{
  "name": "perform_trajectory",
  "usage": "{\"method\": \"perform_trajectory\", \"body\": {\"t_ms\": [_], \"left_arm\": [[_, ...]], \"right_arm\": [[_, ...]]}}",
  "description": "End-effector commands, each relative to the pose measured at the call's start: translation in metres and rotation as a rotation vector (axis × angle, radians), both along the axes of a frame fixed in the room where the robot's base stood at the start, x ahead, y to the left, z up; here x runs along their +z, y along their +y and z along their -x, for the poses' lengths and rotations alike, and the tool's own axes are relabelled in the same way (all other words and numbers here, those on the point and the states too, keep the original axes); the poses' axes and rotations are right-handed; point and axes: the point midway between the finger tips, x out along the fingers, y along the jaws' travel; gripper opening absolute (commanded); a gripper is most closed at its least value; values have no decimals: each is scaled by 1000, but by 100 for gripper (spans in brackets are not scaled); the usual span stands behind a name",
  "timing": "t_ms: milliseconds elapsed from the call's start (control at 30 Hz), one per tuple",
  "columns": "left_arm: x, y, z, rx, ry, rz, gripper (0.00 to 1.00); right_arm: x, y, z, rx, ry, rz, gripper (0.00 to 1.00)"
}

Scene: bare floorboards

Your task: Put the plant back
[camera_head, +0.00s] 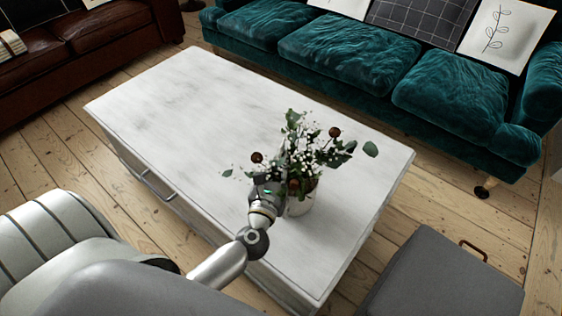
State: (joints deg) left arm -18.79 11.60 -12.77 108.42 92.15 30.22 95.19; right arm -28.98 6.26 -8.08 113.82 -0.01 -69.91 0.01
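The plant (313,153) has green leaves, small white flowers and dark round heads. It stands in a pale pot (302,203) on the right part of the white coffee table (205,122). The pot looks upright. My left gripper (270,184) is at the near left side of the pot, overlapping the lower leaves. Its fingers are hidden among the leaves, so I cannot tell whether they are open or shut, or whether they touch the pot. My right gripper is not in view.
A teal sofa (360,58) stands behind the table and a brown leather sofa (105,30) at the back left. A grey box-like piece with a brown handle (440,282) is at the front right. The table's left half is clear. Bare floorboards (425,190) show between table and sofa.

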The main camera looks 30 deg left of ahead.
Motion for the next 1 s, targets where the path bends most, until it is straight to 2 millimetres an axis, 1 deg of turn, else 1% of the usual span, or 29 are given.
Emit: {"method": "perform_trajectory", "body": {"t_ms": [33,233,267,300,400,433,867,933,1000], "left_arm": [[4,0,-1,1,-9,1,0],[2,0,-1,1,-9,1,0],[-2,0,0,0,0,0,7],[-2,0,0,0,0,0,12],[-2,0,0,0,0,0,25],[-2,0,0,0,0,0,27],[1,0,0,0,0,0,27],[-1,-2,7,-1,3,1,27],[-2,-5,19,-1,4,2,27]], "right_arm": [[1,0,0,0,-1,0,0],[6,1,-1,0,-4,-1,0],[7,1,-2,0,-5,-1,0],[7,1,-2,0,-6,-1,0],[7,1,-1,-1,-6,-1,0],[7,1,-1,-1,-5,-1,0],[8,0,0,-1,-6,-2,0],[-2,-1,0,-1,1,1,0],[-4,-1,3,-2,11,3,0]]}}
